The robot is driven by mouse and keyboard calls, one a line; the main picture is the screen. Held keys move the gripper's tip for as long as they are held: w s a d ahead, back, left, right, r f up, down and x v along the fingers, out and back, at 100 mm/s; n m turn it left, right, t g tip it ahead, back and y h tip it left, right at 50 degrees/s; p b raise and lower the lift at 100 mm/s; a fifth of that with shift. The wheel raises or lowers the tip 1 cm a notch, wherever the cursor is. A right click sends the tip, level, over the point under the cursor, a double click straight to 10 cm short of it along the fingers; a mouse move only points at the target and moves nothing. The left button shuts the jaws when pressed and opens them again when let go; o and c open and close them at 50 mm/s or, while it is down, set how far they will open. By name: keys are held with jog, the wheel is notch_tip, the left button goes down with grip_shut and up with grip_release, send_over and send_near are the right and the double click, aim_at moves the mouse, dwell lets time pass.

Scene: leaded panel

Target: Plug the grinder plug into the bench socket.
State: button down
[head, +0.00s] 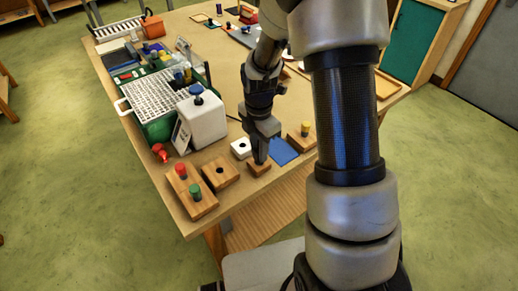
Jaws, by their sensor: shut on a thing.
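My gripper (259,158) points down just above a small wooden block (260,169) near the front edge of the bench. It is shut on a small dark thing, which I take to be the grinder plug; the fingers mostly hide it. I cannot tell if it touches the block. A small white block with a dark round hole (241,148), which looks like the bench socket, sits just left of my gripper. A white box with a blue knob (203,123), perhaps the grinder, stands further left. A thin dark cord shows between it and my arm.
Wooden blocks with a red peg (180,178), a green peg (200,201), an empty hole (221,177) and a yellow peg (301,138) stand nearby. A blue cloth (285,151) lies right of my gripper. A green-framed white grid (160,95) is at left.

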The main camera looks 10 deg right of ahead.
jog(key=shift+r, duration=0.1)
jog(key=shift+r+p, duration=0.5)
jog(key=shift+r, duration=0.1)
